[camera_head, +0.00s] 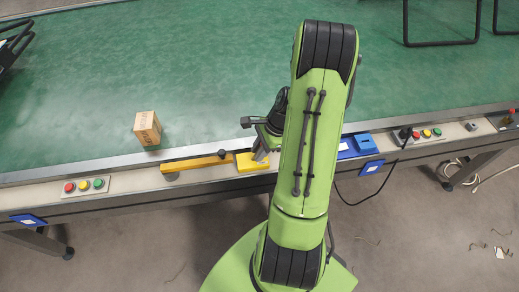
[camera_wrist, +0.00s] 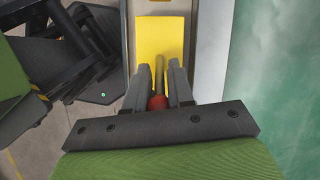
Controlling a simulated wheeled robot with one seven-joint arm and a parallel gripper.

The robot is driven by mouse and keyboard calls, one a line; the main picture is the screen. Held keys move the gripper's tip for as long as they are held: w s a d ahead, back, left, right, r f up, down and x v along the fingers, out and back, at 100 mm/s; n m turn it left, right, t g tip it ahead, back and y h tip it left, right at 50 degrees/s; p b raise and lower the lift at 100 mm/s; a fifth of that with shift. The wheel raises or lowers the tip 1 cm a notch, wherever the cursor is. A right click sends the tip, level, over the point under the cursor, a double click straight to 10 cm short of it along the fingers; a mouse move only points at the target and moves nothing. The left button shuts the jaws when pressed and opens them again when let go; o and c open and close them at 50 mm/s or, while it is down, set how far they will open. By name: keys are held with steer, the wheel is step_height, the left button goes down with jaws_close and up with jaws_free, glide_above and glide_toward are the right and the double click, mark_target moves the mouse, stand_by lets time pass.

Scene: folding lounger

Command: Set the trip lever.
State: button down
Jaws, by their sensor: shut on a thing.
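The trip lever (camera_wrist: 159,72) shows in the wrist view as a thin rod with a red knob (camera_wrist: 158,102) at its near end. It stands on a yellow base plate (camera_wrist: 160,30), which also shows in the head view (camera_head: 250,165) on the conveyor's near rail. My gripper (camera_wrist: 160,80) has its two dark fingers on either side of the lever, shut on it close to the knob. In the head view my gripper (camera_head: 262,150) is over the yellow base, and my green arm hides part of that area. The lever's exact tilt is hard to tell.
A yellow bar (camera_head: 195,163) with a black knob lies along the rail left of the base. A cardboard box (camera_head: 147,128) sits on the green belt (camera_head: 220,60). Button panels (camera_head: 84,186) and a blue box (camera_head: 365,143) are also on the rail.

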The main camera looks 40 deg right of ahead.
mark_target(252, 158)
steer(key=shift+w+a+r+g+h+p, duration=0.25)
steer(key=shift+a+g+h+p, duration=0.15)
steer(key=shift+h, duration=0.3)
steer(key=shift+w+a+g+h, duration=0.35)
steer(key=shift+g+h, duration=0.35)
steer(key=shift+h, duration=0.3)
steer(key=shift+w+a+f+g+h+b, duration=0.1)
steer(key=shift+w+a+g+h+b, duration=0.25)
steer(key=shift+g+h, duration=0.5)
steer(key=shift+w+a+g+h, duration=0.2)
steer(key=shift+a+g+h, duration=0.35)
steer(key=shift+h, duration=0.6)
steer(key=c, duration=1)
jaws_free()
steer(key=shift+c, duration=0.2)
